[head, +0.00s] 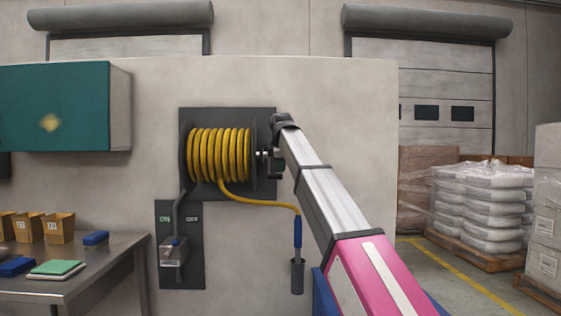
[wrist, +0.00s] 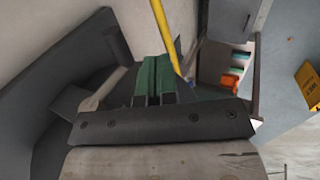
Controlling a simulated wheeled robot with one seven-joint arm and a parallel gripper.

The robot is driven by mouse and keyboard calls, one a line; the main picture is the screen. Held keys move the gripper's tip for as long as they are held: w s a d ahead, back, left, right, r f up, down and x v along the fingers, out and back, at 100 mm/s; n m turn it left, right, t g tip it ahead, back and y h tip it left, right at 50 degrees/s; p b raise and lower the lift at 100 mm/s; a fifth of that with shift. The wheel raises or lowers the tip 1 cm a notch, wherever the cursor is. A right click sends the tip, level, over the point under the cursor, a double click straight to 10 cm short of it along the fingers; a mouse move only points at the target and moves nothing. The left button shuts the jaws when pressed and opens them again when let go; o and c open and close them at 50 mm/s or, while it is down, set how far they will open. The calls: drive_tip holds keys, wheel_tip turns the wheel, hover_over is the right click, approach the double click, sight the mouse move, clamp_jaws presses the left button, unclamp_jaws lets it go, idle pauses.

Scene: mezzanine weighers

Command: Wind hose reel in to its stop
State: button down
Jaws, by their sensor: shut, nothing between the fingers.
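The hose reel (head: 218,153) is mounted on a dark wall plate (head: 228,113) in the head view, with several turns of yellow hose on its drum. A free length of hose (head: 262,203) hangs to the right, ending in a blue nozzle (head: 298,232) above a dark holder (head: 297,277). My gripper (head: 274,162) is at the reel's right side, by its pale axle; the crank there is largely hidden by my arm. In the wrist view, my green fingers (wrist: 150,78) are together with nothing visible between them. A pale bar (wrist: 103,88) lies left of them, and the yellow hose (wrist: 165,35) passes beyond.
A dark panel (head: 168,218) marked ON and OFF, with a lever box (head: 174,252), is below the reel. A teal cabinet (head: 55,107) and a steel table (head: 92,272) with bins stand left. Wrapped pallets (head: 480,200) stand right, on open floor.

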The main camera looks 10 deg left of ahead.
sight(280, 175)
drive_tip(key=w+f, duration=0.2)
drive_tip(key=w+a+f, duration=0.1)
drive_tip(key=w+f, duration=0.1)
drive_tip(key=shift+w, duration=0.3)
drive_tip(key=shift+w+a, duration=0.1)
drive_tip(key=shift+w, duration=0.6)
drive_tip(key=shift+w+a+f+t, duration=0.1)
drive_tip(key=shift+w+f+t, duration=0.1)
drive_tip(key=shift+w+t, duration=0.3)
